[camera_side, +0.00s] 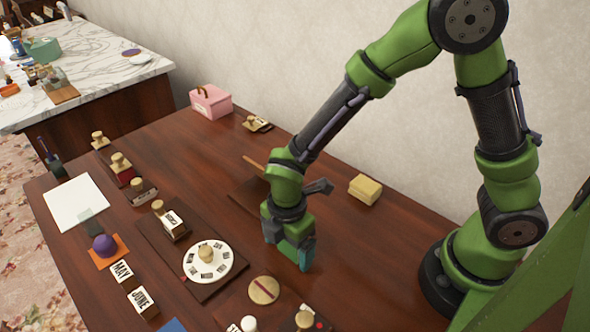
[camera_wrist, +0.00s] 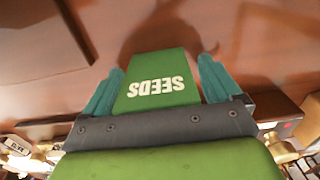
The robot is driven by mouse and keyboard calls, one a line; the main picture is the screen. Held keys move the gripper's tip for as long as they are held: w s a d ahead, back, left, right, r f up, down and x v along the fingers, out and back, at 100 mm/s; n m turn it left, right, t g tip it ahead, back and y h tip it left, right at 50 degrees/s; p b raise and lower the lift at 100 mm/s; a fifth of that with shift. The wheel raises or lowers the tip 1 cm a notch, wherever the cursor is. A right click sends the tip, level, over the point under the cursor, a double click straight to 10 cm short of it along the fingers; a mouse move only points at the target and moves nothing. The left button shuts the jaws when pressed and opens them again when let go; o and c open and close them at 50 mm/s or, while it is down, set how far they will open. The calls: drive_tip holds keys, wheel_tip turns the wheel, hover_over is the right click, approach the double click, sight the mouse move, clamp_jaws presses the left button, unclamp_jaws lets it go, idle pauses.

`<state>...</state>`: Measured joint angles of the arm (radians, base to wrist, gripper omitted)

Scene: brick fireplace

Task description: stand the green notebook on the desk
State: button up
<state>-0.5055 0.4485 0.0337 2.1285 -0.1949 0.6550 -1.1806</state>
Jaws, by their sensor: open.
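The green notebook (camera_wrist: 158,84) shows in the wrist view, with white "SEEDS" lettering upside down on the face toward the camera. My gripper (camera_wrist: 161,72) has its two teal fingers apart, one on either side of the notebook, with a small gap visible near the right finger. The notebook's lower part is hidden behind the gripper body. In the side view, my gripper (camera_side: 289,254) is low over the middle of the dark wooden desk (camera_side: 370,270). The notebook is mostly hidden there by the gripper, and I cannot tell if it stands or leans.
A yellow block (camera_side: 365,188) lies right of my gripper. A round white dial (camera_side: 209,262) on a dark board is to the left, with several stamps beyond. A pink box (camera_side: 211,101) stands at the back. The desk right of the gripper is mostly clear.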

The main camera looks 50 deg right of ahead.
drive_tip(key=shift+r, duration=0.15)
wheel_tip(320, 180, up, 12)
drive_tip(key=shift+f, duration=0.1)
drive_tip(key=s+d+r+m+t+y, duration=0.1)
drive_tip(key=s+d+r+m+t, duration=0.2)
drive_tip(key=d+r+m, duration=0.3)
drive_tip(key=s+d+r+m+t+y, duration=0.1)
drive_tip(key=s+d+r+m+t, duration=0.2)
drive_tip(key=d+m, duration=0.5)
wheel_tip(320, 180, up, 3)
drive_tip(key=m+t, duration=0.1)
drive_tip(key=m, duration=0.7)
drive_tip(key=shift+s+d, duration=0.2)
drive_tip(key=shift+d, duration=0.1)
